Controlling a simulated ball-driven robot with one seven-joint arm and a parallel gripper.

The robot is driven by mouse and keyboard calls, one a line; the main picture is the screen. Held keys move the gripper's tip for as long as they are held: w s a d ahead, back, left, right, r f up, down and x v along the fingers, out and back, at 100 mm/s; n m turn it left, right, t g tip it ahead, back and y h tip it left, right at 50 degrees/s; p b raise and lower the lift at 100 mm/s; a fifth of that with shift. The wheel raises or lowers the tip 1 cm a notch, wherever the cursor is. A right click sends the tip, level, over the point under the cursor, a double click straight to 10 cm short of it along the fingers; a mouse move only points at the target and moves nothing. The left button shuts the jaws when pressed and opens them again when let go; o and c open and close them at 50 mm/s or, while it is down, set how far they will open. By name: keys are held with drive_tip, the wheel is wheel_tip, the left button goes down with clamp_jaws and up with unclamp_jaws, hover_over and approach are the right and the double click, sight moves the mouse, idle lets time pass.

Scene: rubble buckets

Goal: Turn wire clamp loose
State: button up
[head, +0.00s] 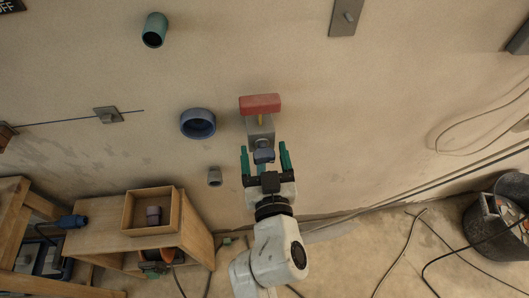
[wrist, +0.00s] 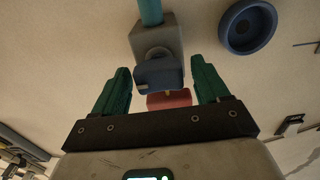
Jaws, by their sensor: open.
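A small grey plate with a knob, which looks like the wire clamp (head: 107,115), sits on the wall at the left with a thin blue wire running through it. My gripper (head: 264,149) is away to its right, at a grey block (head: 259,129) on the wall. This block carries a blue knob (head: 263,156) and a red bar (head: 260,104). In the wrist view, the open green fingers stand on either side of the blue knob (wrist: 158,74), with gaps. I cannot tell whether this block is a clamp too. A teal pipe (wrist: 150,12) meets the block.
A blue ring (head: 198,123), a teal pipe stub (head: 154,30) and a grey stub (head: 214,177) stick out from the wall. A wooden bench (head: 110,240) with an open box (head: 151,210) stands lower left. Cables and a black bucket (head: 490,225) are at the right.

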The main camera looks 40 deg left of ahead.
drive_tip(key=shift+a, duration=0.1)
drive_tip(key=shift+c, duration=0.3)
drive_tip(key=c, duration=0.9)
drive_tip(key=n, duration=0.9)
drive_tip(key=shift+s+a+f+n, duration=0.1)
drive_tip(key=shift+s+n, duration=0.05)
drive_tip(key=shift+n, duration=0.15)
drive_tip(key=n+p, duration=0.1)
drive_tip(key=n, duration=0.4)
drive_tip(key=shift+f, duration=0.15)
drive_tip(key=n, duration=0.5)
drive_tip(key=shift+s+a+f, duration=0.1)
drive_tip(key=shift+f, duration=0.1)
drive_tip(key=shift+n, duration=0.3)
